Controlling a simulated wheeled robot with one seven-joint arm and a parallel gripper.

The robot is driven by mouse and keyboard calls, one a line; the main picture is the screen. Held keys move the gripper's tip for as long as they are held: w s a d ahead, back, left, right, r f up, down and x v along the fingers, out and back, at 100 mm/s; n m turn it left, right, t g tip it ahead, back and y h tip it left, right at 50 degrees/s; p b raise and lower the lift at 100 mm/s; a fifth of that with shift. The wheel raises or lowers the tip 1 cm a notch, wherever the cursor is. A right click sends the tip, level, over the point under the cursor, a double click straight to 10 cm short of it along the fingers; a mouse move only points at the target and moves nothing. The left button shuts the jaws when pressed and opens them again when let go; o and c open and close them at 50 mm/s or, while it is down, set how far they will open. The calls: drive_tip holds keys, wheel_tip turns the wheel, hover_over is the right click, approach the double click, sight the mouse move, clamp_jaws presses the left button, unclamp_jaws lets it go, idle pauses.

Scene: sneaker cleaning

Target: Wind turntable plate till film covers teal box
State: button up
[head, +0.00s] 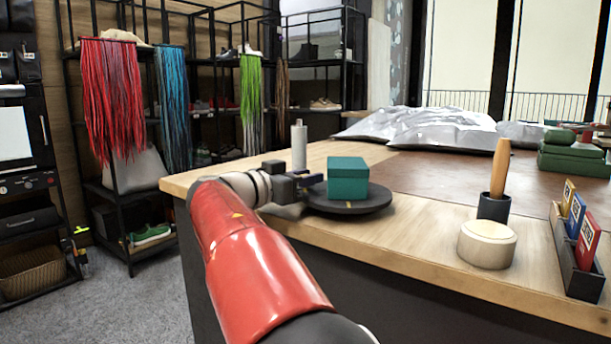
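The teal box (347,180) sits on the round dark turntable plate (372,203), near the left end of the wooden table. I see no film on the faces of the box that show. A pale upright roll (299,147) stands just behind and left of the plate; it may be the film, but I cannot tell. My gripper (310,182) is at the left edge of the plate, close beside the box. Its dark fingers are small here and partly blend with the plate. I cannot tell whether they touch the plate or hold anything.
A cream round block (487,244) and a wooden-handled tool in a dark cup (494,206) stand right of the plate. A rack (575,255) of coloured packets is at the far right. Silvery bags (425,128) lie behind. The tabletop between plate and block is clear.

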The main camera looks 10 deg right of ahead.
drive_tip(key=shift+c, duration=0.5)
clamp_jaws()
drive_tip(key=shift+s+f+n+t+y+b, duration=0.1)
drive_tip(key=shift+n+t+y+b, duration=0.2)
drive_tip(key=shift+b, duration=0.3)
